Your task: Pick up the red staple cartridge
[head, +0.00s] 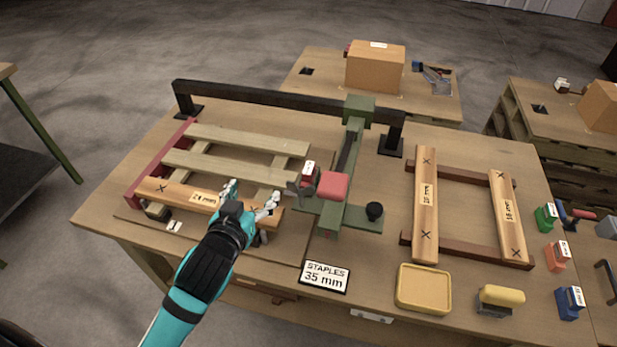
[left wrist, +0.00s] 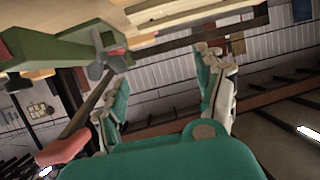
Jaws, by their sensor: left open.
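A red staple cartridge (head: 557,256) with a white label stands at the right end of the workbench, between a green cartridge (head: 545,217) and a blue cartridge (head: 570,303). My left gripper (head: 252,202) is open and empty over the wooden pallet frame at the bench's left, far from the red cartridge. Its two spread fingers also show in the left wrist view (left wrist: 162,88), with nothing between them. The red cartridge cannot be made out in that view. My right gripper is not in view.
A green stapling tool (head: 351,155) with a red pad (head: 333,186) stands mid-bench and also shows in the left wrist view (left wrist: 50,48). A second wooden frame (head: 426,205), a yellow tray (head: 423,289) and a yellow-topped block (head: 500,298) lie left of the cartridges.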

